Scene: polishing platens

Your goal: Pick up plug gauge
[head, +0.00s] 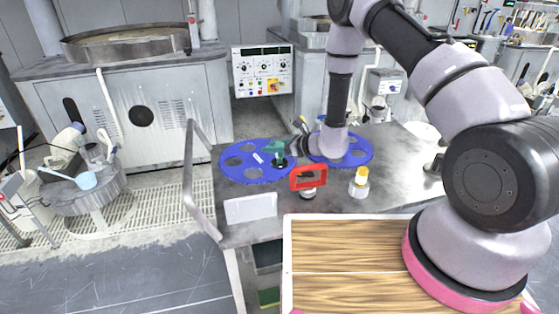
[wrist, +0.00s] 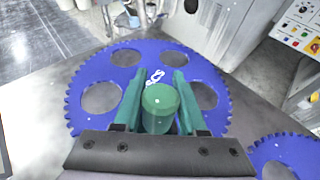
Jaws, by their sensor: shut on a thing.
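The plug gauge (wrist: 160,108) shows in the wrist view as a green cylinder, seen from its end, between the two green fingers of my gripper (wrist: 158,100). The fingers are shut on it. In the head view my gripper (head: 275,150) is over the right part of the left blue toothed disc (head: 235,175), with a dark piece just below the fingers. I cannot tell whether the gauge touches the disc. Its lower end is hidden.
A second blue toothed disc (head: 360,153) lies behind my arm. A red frame-shaped thing (head: 308,178), a yellow-topped white container (head: 359,183) and a white block (head: 251,208) stand near the front of the grey table (head: 222,228). A metal rail (head: 195,190) edges its left side.

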